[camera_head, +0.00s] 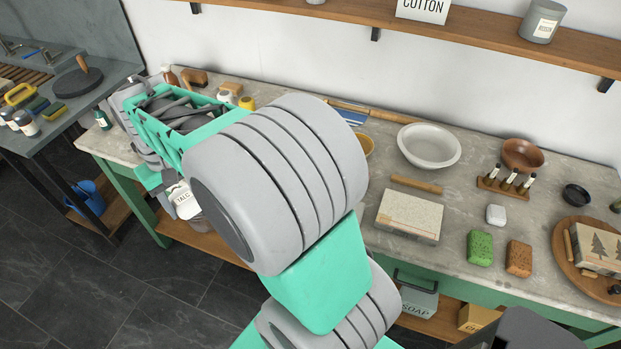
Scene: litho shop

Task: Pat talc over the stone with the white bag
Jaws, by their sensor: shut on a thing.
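My gripper (160,183) is at the left, over the front left edge of the stone-topped bench, mostly hidden behind my own arm. It is shut on the white bag (183,201), which is marked TALC and hangs at the fingertips. My arm hides part of the grip. A pale speckled stone block (408,217) lies flat on the bench, right of my arm and well apart from the bag. A second block with a tree picture (598,246) sits on a round wooden board (567,270) at the far right.
Near the pale block are a white bowl (429,146), a green sponge (480,248), a brown sponge (518,258), a small white block (495,215) and a rack of small bottles (508,182). A wooden shelf (480,37) runs above. My arm crosses the bench's middle.

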